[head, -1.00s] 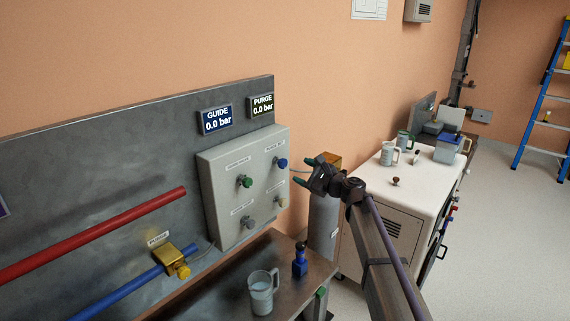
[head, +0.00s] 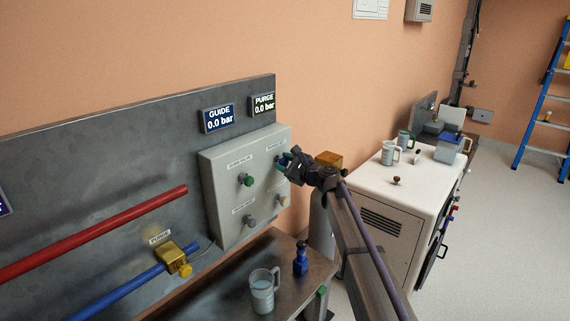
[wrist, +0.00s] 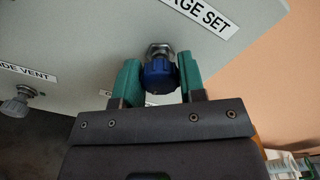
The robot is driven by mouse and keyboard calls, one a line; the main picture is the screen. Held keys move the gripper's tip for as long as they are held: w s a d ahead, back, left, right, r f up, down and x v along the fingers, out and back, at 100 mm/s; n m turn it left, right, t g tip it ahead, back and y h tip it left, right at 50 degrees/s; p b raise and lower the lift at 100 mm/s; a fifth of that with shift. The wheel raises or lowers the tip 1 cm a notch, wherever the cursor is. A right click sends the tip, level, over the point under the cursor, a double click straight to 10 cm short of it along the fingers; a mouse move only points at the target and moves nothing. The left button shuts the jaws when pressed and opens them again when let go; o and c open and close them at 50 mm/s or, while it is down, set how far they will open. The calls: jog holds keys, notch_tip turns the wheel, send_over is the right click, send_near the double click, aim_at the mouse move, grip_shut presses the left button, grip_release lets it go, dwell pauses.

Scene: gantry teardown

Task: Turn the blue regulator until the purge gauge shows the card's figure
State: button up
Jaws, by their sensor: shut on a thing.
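The blue regulator (wrist: 160,75) is a ribbed knob on a silver stem on the grey panel, beside a label whose visible part reads "GE SET". My gripper (head: 286,160) is at the panel's upper right and shut on the blue regulator, with a green finger on each side of it in the wrist view. In the head view the gripper mostly hides the regulator. The purge gauge (head: 263,105) reads 0.0 bar. I cannot read a card's figure in any view.
The guide gauge (head: 219,119) reads 0.0 bar. A green knob (head: 247,180), a grey knob (head: 249,221) and a pale knob (head: 283,199) share the panel (head: 225,200). A jug (head: 263,290) and a blue bottle (head: 300,258) stand on the bench below.

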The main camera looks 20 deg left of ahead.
jog(key=c, duration=0.3)
jog(key=shift+c, duration=0.2)
jog(key=shift+n, duration=0.3)
jog(key=n, duration=0.6)
jog(key=shift+f, duration=0.1)
jog(key=n, duration=0.6)
jog(key=shift+n, duration=0.3)
jog(key=o, duration=0.9)
